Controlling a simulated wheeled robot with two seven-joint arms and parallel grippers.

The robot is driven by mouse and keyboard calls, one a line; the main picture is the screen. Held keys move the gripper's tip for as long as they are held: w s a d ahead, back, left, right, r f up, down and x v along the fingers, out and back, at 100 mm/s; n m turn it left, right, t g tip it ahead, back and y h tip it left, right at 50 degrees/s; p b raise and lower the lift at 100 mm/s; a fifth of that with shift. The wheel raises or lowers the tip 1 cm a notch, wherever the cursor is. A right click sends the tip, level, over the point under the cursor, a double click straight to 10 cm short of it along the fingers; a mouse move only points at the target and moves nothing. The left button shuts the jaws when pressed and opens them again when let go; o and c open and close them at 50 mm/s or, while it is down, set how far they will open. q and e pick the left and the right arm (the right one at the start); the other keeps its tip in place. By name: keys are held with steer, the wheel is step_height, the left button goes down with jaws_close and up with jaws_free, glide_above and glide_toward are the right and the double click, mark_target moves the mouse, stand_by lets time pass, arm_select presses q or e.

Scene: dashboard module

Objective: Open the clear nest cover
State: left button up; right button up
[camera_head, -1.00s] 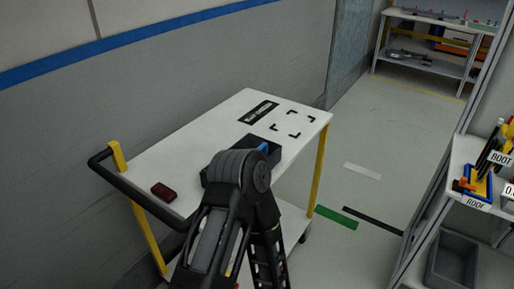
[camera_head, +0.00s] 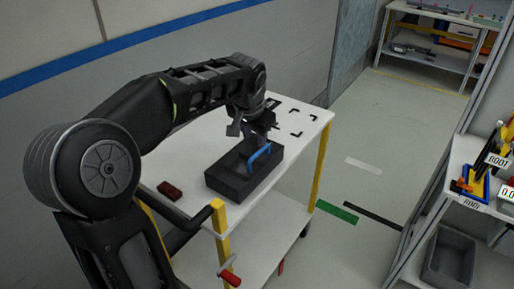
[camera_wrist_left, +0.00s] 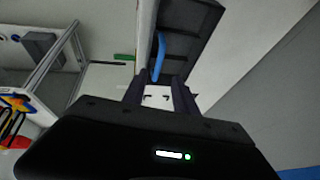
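A dark nest box (camera_head: 229,182) sits on the white cart top. It also shows at the top of the left wrist view (camera_wrist_left: 200,27). A blue handle (camera_head: 258,156) stands up on its right part and also shows in the left wrist view (camera_wrist_left: 158,57). I cannot clearly make out the clear cover itself. My left gripper (camera_head: 251,131) is over the far side of the box, just beyond the handle. Its fingers (camera_wrist_left: 160,94) are apart, with nothing between them. Whether a finger touches the handle, I cannot tell. My right gripper is out of view.
The cart top (camera_head: 205,135) also holds a small dark red block (camera_head: 169,190) at its near left and black corner marks (camera_head: 295,123) at its far end. A grey wall stands behind the cart. A shelf with tools and a grey bin (camera_head: 452,258) is at the right.

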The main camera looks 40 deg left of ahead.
mark_target(258, 153)
arm_select(q)
steer(key=shift+f, duration=0.15)
steer(key=p+x, duration=0.1)
steer(key=x, duration=0.6)
steer(key=shift+w+f, duration=0.2)
steer(key=shift+f, duration=0.1)
jaws_close()
stand_by(1.3)
